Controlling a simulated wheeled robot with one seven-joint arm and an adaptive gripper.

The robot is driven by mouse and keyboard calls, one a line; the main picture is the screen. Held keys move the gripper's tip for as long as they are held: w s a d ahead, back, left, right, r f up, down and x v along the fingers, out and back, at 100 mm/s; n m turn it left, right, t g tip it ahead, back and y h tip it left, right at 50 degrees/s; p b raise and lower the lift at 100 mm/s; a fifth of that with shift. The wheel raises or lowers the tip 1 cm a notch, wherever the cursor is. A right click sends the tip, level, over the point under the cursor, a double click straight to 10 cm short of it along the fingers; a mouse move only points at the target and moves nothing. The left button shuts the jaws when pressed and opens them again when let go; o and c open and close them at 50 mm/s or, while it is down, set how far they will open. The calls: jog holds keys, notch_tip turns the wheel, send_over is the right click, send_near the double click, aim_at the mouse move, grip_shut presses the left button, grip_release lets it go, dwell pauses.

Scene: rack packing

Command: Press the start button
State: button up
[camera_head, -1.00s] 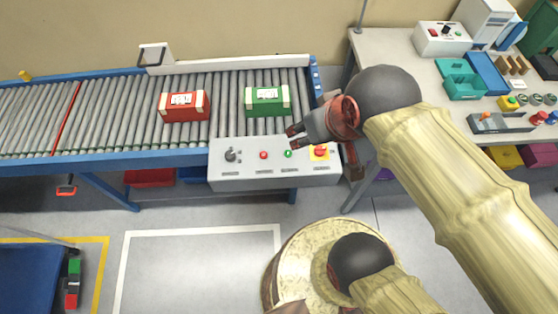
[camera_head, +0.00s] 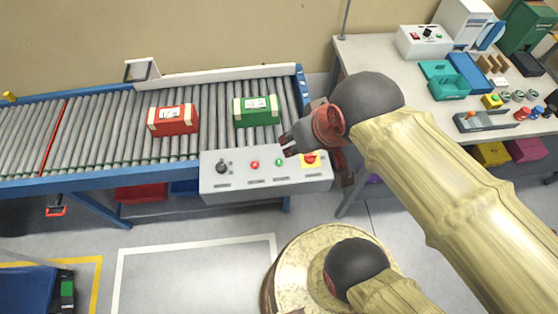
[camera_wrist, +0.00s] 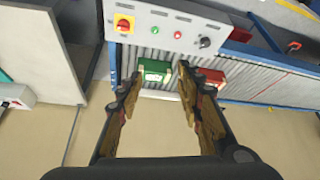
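The control panel (camera_head: 240,185) is a light grey box on the front edge of the roller conveyor. It carries a green button (camera_head: 279,162), a red button (camera_head: 255,165), a black knob (camera_head: 221,167) and a red emergency stop on a yellow plate (camera_head: 311,159). The labels are too small to read. My gripper (camera_head: 289,144) is near the panel's back edge, close to the green button in the picture; I cannot tell whether it touches anything. In the wrist view my gripper (camera_wrist: 158,78) has its fingers apart and empty, and the green button (camera_wrist: 178,34) shows beyond the fingertips.
A red box (camera_head: 173,120) and a green box (camera_head: 256,111) lie on the conveyor rollers (camera_head: 100,130) behind the panel. A workbench (camera_head: 385,65) with trays and small parts stands at the right. Clear floor (camera_head: 200,275) lies in front of the conveyor.

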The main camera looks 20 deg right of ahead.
grip_shut()
dwell(1.5)
